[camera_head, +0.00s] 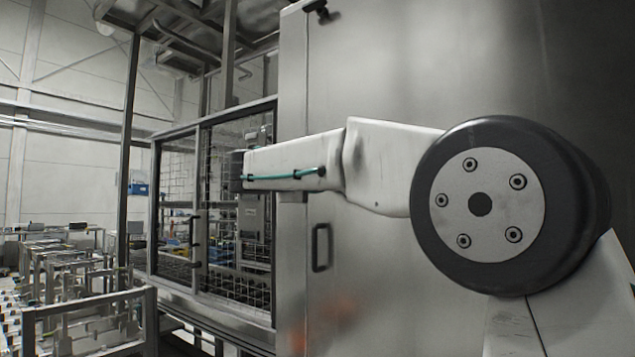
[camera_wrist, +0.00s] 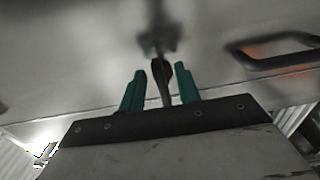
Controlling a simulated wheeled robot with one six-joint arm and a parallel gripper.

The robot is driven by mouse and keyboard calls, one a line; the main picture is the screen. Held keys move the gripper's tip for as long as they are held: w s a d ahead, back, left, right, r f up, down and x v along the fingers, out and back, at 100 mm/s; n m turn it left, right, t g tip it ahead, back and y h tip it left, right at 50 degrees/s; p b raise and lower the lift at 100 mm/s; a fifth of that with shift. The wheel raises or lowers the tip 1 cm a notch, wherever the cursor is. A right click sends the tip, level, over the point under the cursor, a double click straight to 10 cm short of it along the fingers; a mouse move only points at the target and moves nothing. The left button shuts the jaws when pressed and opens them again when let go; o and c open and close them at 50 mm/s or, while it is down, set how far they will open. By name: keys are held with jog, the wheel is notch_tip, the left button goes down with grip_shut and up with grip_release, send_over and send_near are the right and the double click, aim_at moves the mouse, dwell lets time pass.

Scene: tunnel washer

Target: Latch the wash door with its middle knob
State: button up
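The wash door (camera_head: 375,285) is a large flat steel panel, and it appears closed in the head view. In the wrist view, the door surface (camera_wrist: 70,50) fills the top. A dark knob (camera_wrist: 163,75) with a slim lever-like body stands out from it. My gripper (camera_wrist: 160,80) has two green fingers, open, one on each side of the knob. Gaps show between the knob and both fingers, so it is not gripped. In the head view my arm crosses in front of the door; my fingers and this knob are hidden there.
A dark bar handle (camera_head: 321,247) sits on the door below my arm; it also shows in the wrist view (camera_wrist: 280,52), right of the fingers. Another dark knob (camera_head: 318,8) is at the door's top. A mesh cage (camera_head: 235,215) and roller conveyors (camera_head: 85,300) stand left.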

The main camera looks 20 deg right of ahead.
jog(key=v, duration=0.5)
jog(key=shift+s+a, duration=0.25)
jog(key=shift+a, duration=0.1)
jog(key=s+d+f+g+y, duration=0.2)
jog(key=s+f+y, duration=0.15)
jog(key=f, duration=0.55)
jog(key=s+d+f+g+y, duration=0.1)
jog(key=s+f+g+y, duration=0.3)
jog(key=f, duration=0.6)
jog(key=s+d+f+m+g+y, duration=0.1)
jog(key=s+f+m+y, duration=0.1)
jog(key=s+f, duration=0.4)
jog(key=s+d+f+m+g+y, duration=0.1)
jog(key=s+f, duration=0.6)
jog(key=s, duration=1)
jog(key=s+d+f+m+g+y, duration=0.1)
jog(key=s+f+m+y, duration=0.3)
jog(key=s+f, duration=0.3)
jog(key=s, duration=0.5)
jog(key=shift+d, duration=0.4)
jog(key=shift+s, duration=0.2)
